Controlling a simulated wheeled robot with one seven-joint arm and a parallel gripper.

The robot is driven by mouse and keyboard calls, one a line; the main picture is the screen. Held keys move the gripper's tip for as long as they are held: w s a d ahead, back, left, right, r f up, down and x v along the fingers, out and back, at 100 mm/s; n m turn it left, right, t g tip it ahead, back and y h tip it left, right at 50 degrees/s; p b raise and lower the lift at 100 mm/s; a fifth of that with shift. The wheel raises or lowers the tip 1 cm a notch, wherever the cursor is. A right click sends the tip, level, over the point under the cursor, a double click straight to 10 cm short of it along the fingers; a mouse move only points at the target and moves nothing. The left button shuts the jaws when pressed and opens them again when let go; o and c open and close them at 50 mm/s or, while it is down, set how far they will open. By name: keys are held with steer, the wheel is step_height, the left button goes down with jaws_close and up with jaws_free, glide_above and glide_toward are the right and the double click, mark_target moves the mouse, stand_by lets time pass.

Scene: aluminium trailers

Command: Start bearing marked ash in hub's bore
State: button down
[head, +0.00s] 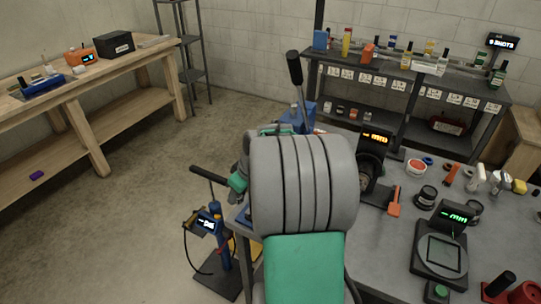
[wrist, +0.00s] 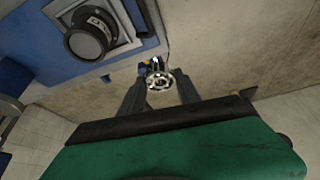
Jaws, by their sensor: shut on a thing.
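In the wrist view a small ring-shaped steel bearing (wrist: 160,82) is held between the fingertips of my gripper (wrist: 159,87). No "ash" mark can be read on it. A dark round hub-like part (wrist: 88,38) with a pale label sits on a grey plate in a blue frame, up and to the left of the bearing and apart from it. Its bore cannot be made out. In the head view my grey and green arm hides my gripper, the bearing and most of the blue press (head: 308,114), whose black-knobbed lever (head: 295,72) stands up behind.
Right of my arm, the grey bench (head: 390,240) holds a device with an orange display (head: 375,139), dark cylinders (head: 427,195) and a scale (head: 440,252). A shelf of bottles (head: 410,75) stands behind. A blue pump-like unit (head: 212,225) stands on the left floor.

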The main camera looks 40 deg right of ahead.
steer(key=s+d+r+p, duration=0.1)
steer(key=d+r, duration=0.1)
steer(key=d, duration=0.3)
steer(key=s+d+r+n+p, duration=0.1)
steer(key=s+d+r, duration=0.1)
steer(key=d, duration=0.4)
steer(key=shift+r+y, duration=0.3)
steer(key=shift+r, duration=0.3)
steer(key=shift+s+d+f+b, duration=0.1)
steer(key=shift+s+b, duration=0.1)
steer(key=shift+b, duration=0.15)
step_height(320, 180, down, 6)
steer(key=b, duration=0.4)
steer(key=shift+r, duration=0.2)
steer(key=shift+f+b, duration=1.2)
steer(key=shift+b, duration=0.35)
steer(key=c, duration=0.8)
jaws_free()
steer(key=shift+o, duration=0.2)
steer(key=shift+r, duration=0.1)
steer(key=v, duration=0.7)
steer(key=shift+r, duration=0.35)
